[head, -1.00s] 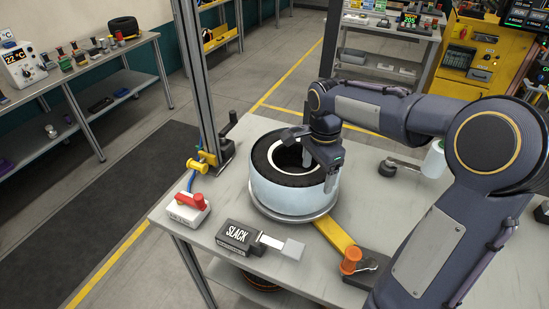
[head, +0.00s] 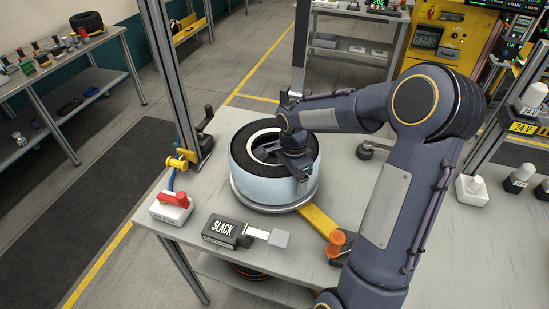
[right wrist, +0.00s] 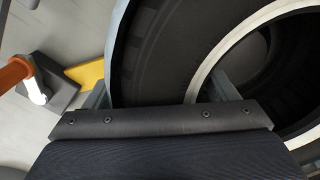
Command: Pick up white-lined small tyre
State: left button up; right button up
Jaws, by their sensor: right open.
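The white-lined small tyre (head: 243,146) is black with a white ring around its hole. It lies flat inside a pale blue round band (head: 262,184) on the table, and also shows in the right wrist view (right wrist: 160,50). My right gripper (head: 283,165) is open over the near right side of the tyre. In the right wrist view the open gripper (right wrist: 160,92) has one finger outside the pale band and the other by the white ring at the hole. Contact cannot be told. My left gripper is not in view.
A yellow bar with an orange knob (head: 337,241) sticks out from the band at front right. A SLACK box (head: 226,231) and a red-topped switch box (head: 172,206) stand in front. A metal post (head: 170,80) rises at the table's left.

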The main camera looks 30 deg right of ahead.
grip_shut()
jog(key=shift+w+r, duration=0.1)
dwell(0.4)
jog(key=shift+r, duration=0.1)
